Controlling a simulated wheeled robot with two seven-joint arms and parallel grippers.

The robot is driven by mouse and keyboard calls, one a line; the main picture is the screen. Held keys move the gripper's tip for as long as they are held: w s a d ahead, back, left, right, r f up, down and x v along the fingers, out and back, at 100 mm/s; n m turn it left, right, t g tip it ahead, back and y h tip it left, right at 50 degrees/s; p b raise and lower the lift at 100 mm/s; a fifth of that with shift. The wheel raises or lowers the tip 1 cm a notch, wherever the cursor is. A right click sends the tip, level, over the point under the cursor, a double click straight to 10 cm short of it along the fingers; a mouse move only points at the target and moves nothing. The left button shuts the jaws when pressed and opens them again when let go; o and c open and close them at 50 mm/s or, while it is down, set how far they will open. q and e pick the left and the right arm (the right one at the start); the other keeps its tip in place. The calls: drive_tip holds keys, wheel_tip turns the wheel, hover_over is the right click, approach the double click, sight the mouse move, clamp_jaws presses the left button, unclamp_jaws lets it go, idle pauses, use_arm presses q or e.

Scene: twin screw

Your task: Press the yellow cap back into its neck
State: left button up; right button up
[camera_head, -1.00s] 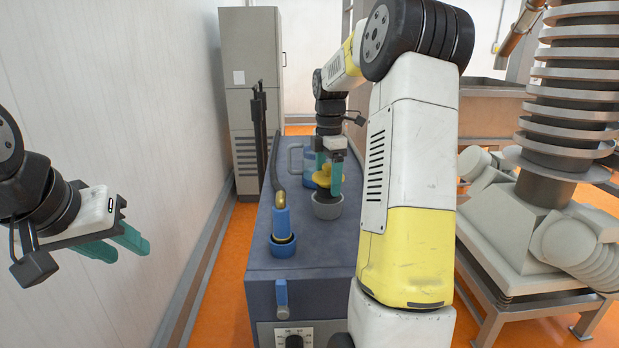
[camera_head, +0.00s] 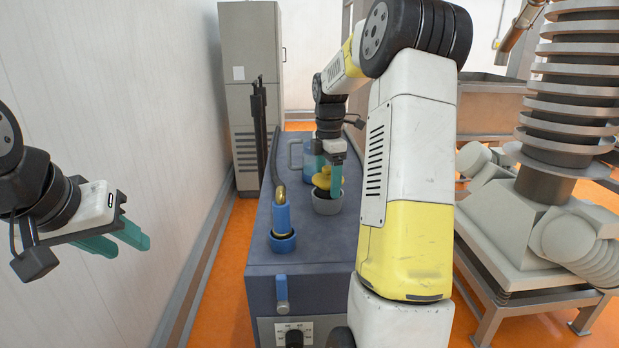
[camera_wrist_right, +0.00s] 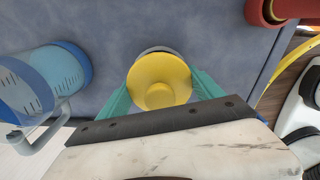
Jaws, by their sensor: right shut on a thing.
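The yellow cap (camera_head: 323,181) is between the fingers of my right gripper (camera_head: 329,177), which is shut on it. It sits over the grey round neck (camera_head: 326,206) on the blue-grey machine top. In the right wrist view the yellow cap (camera_wrist_right: 158,78) lies between the teal fingers of the right gripper (camera_wrist_right: 162,92), and a sliver of the neck's rim (camera_wrist_right: 156,51) shows behind it. How deep the cap sits in the neck is hidden. My left gripper (camera_head: 116,241) is open and empty, off to the left by the wall.
A tall grey cabinet (camera_head: 252,90) is behind.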

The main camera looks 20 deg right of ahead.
drive_tip(key=shift+f, duration=0.25)
drive_tip(key=shift+f, duration=0.2)
idle(0.3)
